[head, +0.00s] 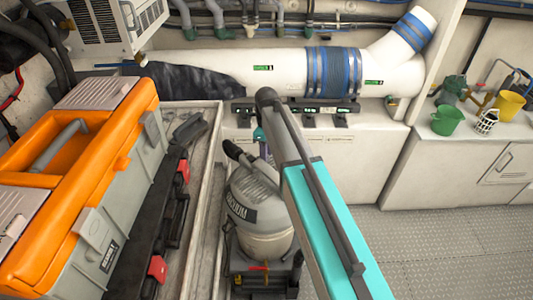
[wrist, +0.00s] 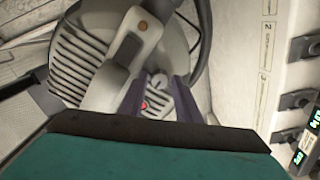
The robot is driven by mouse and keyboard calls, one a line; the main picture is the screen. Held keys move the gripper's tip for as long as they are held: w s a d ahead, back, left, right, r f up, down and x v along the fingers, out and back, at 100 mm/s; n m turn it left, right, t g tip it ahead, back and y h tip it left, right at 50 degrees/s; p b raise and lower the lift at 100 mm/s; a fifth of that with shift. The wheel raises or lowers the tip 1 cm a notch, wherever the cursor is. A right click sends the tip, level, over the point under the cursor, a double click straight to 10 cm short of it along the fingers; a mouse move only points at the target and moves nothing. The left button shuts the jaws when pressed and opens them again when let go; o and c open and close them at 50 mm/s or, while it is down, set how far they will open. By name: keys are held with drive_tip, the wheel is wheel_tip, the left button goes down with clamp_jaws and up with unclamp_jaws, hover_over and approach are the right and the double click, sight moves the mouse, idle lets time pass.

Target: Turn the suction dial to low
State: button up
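The grey vacuum (head: 262,215) stands upright between the tray and the white cabinets, its label facing forward. In the wrist view, its ribbed grey top (wrist: 75,62) fills the upper left. My gripper (wrist: 160,105) points at this top with its dark purple fingers apart. A small grey part with a red mark (wrist: 144,105) shows in the gap between the fingers. It may be the suction dial, but its setting is unreadable and I cannot tell if a finger touches it. In the head view, my gripper (head: 264,150) is small and partly hidden behind my arm.
A light grey hose fitting (wrist: 125,65) rises close beside the left finger, and a dark hose (wrist: 204,45) curves at the right. An orange toolbox (head: 90,140) fills the left. A white cabinet wall (wrist: 262,65) stands right of the vacuum. The floor (head: 450,240) at right is clear.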

drive_tip(key=shift+r, duration=0.15)
wheel_tip(320, 180, up, 14)
drive_tip(key=b, duration=0.2)
drive_tip(key=shift+f+b, duration=0.25)
drive_tip(key=shift+b, duration=0.15)
idle(0.3)
